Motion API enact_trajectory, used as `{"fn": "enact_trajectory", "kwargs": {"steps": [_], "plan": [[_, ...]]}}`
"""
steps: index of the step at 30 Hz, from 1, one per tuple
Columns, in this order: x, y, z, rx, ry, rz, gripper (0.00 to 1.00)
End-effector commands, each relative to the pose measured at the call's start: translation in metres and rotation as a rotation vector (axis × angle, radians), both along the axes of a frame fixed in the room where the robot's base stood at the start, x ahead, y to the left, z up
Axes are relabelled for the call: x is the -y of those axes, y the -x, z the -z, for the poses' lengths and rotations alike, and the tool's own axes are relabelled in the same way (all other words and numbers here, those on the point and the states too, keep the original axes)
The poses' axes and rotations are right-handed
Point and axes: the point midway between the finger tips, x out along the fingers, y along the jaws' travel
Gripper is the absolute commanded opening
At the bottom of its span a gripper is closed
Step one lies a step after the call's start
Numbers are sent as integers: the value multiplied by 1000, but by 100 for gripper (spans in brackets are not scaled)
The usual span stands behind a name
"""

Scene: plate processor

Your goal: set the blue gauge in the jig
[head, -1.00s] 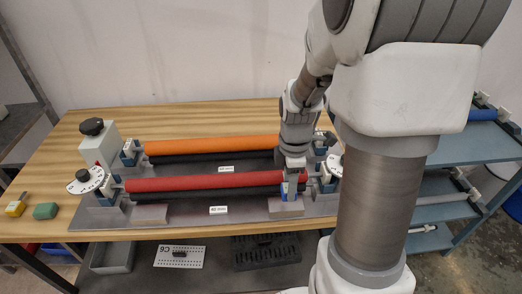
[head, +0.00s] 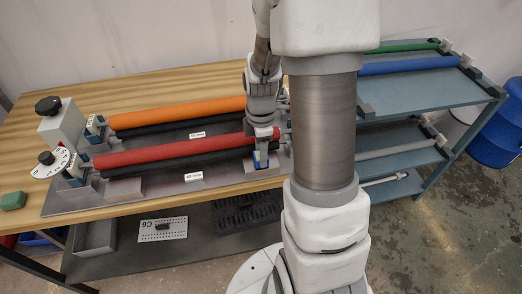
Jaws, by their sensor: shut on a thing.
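My gripper (head: 262,151) points down at the right end of the red roller (head: 180,150) and is shut on the small blue gauge (head: 261,162). The gauge is mostly covered by the fingers. It is just above or touching a grey block (head: 265,173) at the plate's front right; I cannot tell which. I cannot make out whether this block is the jig. A similar grey block (head: 123,188) sits at the left end of the red roller.
An orange roller (head: 175,113) lies behind the red one, with black rollers beside them. A white dial (head: 50,164) and a black knob (head: 47,105) are at the left. A blue-grey shelf (head: 425,90) with green and blue rollers stands at the right.

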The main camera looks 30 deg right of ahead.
Motion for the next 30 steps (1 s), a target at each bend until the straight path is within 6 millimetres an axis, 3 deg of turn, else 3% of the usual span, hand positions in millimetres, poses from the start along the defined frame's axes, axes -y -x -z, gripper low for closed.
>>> {"fn": "enact_trajectory", "kwargs": {"steps": [1, 2, 4, 17, 30], "plan": [[0, 0, 3, 0, 0, 0, 0], [0, 0, 3, 0, 0, 0, 53], [0, 0, 2, 0, 0, 0, 64], [0, 0, -8, 0, 0, -1, 64], [0, -1, -98, 4, 1, 0, 64]]}}
